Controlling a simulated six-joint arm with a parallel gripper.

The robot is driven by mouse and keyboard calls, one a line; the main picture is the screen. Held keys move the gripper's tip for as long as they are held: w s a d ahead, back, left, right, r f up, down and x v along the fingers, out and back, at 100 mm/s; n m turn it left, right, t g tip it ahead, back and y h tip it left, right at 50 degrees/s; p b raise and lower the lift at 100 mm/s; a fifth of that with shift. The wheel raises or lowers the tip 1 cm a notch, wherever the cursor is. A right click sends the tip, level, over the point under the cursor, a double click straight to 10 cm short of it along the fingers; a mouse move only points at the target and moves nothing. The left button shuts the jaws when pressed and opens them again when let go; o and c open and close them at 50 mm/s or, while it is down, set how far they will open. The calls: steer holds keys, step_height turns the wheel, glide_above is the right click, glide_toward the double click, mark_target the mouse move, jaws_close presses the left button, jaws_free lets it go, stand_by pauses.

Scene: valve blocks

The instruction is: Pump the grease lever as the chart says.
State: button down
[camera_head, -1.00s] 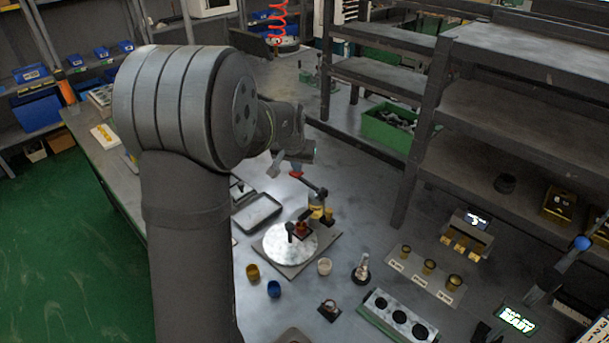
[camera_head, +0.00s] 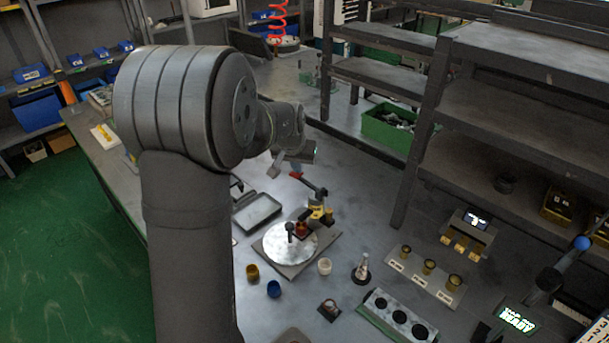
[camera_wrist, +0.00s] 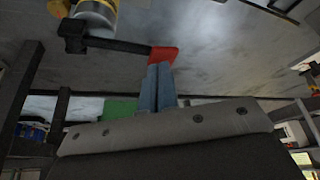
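The grease lever (camera_head: 312,186) is a dark bar with a red end, standing out from a yellow pump body (camera_head: 319,213) beside a round silver plate. In the wrist view the bar (camera_wrist: 115,47) runs from the pump to its red end (camera_wrist: 163,56). My gripper (camera_wrist: 158,68) has its two blue-grey fingers together, with their tips at the red end. I cannot tell whether they touch it. In the head view my gripper (camera_head: 278,166) is small, left of and near the red end. A lettered white card (camera_head: 598,334), possibly the chart, is cut off at the lower right.
The silver plate (camera_head: 276,243), yellow cup (camera_head: 252,271), blue cup (camera_head: 274,289) and white cup (camera_head: 324,266) are near the pump. A grey tray (camera_head: 257,212) lies behind. A lit display (camera_head: 516,320) and a blue-knobbed lever (camera_head: 582,243) stand at right, below the shelves (camera_head: 500,110).

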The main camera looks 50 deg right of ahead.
steer(key=shift+r, duration=1.55)
step_height(320, 180, up, 6)
steer(key=shift+f, duration=3)
steer(key=shift+f, duration=0.15)
steer(key=shift+f, duration=2.05)
steer(key=shift+r, duration=2.2)
